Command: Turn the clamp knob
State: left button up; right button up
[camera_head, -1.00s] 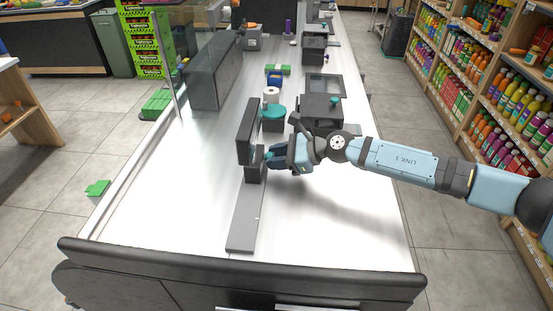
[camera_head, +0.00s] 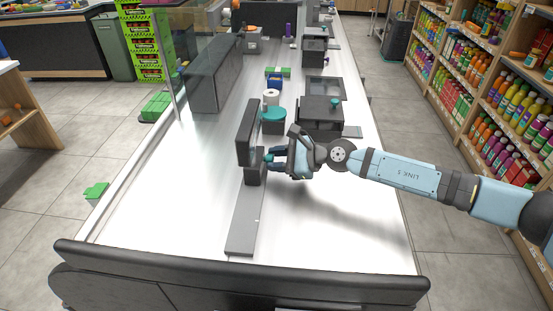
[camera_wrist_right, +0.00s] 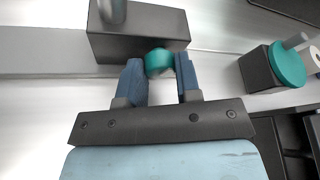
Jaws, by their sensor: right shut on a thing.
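The clamp knob is a small teal knob (camera_wrist_right: 159,62) on the side of a dark grey clamp block (camera_wrist_right: 135,40). In the head view the block (camera_head: 255,174) stands on a long grey base strip (camera_head: 246,222), beside an upright dark panel (camera_head: 247,132). My right gripper (camera_head: 272,162) reaches the knob from the right, with its fingers around it. In the right wrist view the two blue fingers of the gripper (camera_wrist_right: 161,78) stand on either side of the knob. My left gripper is not in view.
A teal-topped dark container (camera_head: 273,115) and a white roll (camera_head: 271,97) stand behind the clamp. A dark box (camera_head: 321,112) is behind my right arm. The counter's front left and front right are clear.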

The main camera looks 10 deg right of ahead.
jog(key=o, duration=0.9)
jog(key=b+v, duration=0.1)
jog(key=v, duration=1.3)
